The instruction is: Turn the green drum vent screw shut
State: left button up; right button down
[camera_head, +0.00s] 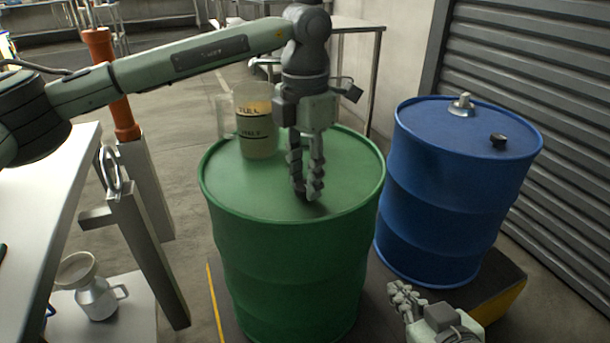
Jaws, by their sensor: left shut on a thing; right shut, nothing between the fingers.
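The green drum (225,190) stands upright in the middle of the view. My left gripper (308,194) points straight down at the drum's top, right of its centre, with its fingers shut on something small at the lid. The vent screw itself is hidden by the fingers, so I cannot see how far it is turned. My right gripper (400,294) is shut and empty at the bottom right, low in front of the blue drum.
A jug (256,135) with dark markings stands on the green drum's lid, left of my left gripper. A blue drum (455,200) with a metal fitting (462,104) and a dark cap (498,141) stands right. A metal can with a funnel (95,298) is at lower left.

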aim_at(305, 185)
pick_arm(q)
jog(key=o, duration=1.2)
jog(key=shift+c, duration=0.2)
notch_tip(305, 185, up, 12)
